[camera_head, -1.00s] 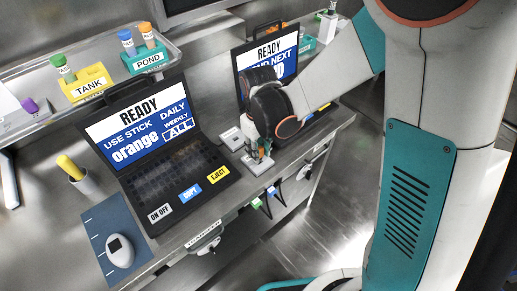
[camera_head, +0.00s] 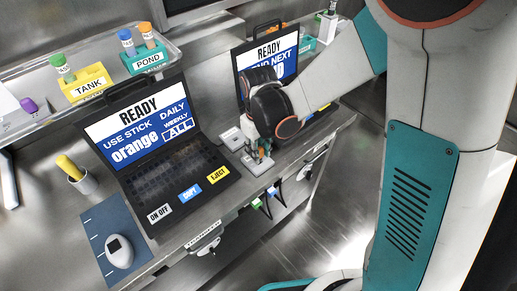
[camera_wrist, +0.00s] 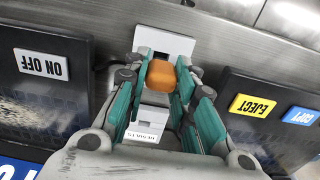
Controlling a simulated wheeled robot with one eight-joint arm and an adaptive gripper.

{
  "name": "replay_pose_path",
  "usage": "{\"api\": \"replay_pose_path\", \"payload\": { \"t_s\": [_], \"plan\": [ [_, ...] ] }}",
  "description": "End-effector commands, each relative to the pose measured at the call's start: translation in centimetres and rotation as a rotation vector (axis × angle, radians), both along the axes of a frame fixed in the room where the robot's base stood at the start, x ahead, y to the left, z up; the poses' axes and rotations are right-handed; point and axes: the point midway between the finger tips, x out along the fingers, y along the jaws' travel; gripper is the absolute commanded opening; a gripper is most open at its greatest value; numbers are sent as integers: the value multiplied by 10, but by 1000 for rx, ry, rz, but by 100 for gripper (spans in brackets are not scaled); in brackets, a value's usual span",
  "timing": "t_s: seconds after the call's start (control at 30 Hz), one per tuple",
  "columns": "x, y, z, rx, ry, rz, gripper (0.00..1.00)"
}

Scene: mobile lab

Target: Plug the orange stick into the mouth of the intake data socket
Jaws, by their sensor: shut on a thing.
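My gripper (camera_wrist: 160,97) is shut on the orange stick (camera_wrist: 161,76), whose rounded orange body shows between the teal fingers in the wrist view. In the head view my gripper (camera_head: 262,153) is low over the counter between the two laptops. A white plate (camera_wrist: 150,37) lies just beyond the stick, and it shows under the fingers in the head view (camera_head: 251,168). A second white piece with a small printed label (camera_wrist: 148,124) lies behind the fingers. The intake data socket's mouth and the stick's lower end are hidden, so I cannot tell whether they touch.
The left laptop (camera_head: 171,173) reads "READY, USE STICK orange". The right laptop (camera_head: 246,64) stands behind my gripper. TANK (camera_head: 86,84) and POND (camera_head: 145,60) holders stand on the shelf.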

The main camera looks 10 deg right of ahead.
Motion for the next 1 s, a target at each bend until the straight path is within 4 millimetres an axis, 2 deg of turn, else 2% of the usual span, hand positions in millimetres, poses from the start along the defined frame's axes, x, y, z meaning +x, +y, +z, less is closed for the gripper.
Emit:
{"api": "replay_pose_path", "payload": {
  "t_s": [1.0],
  "plan": [
    [0,0,-24,0,0,0,6]
  ]
}}
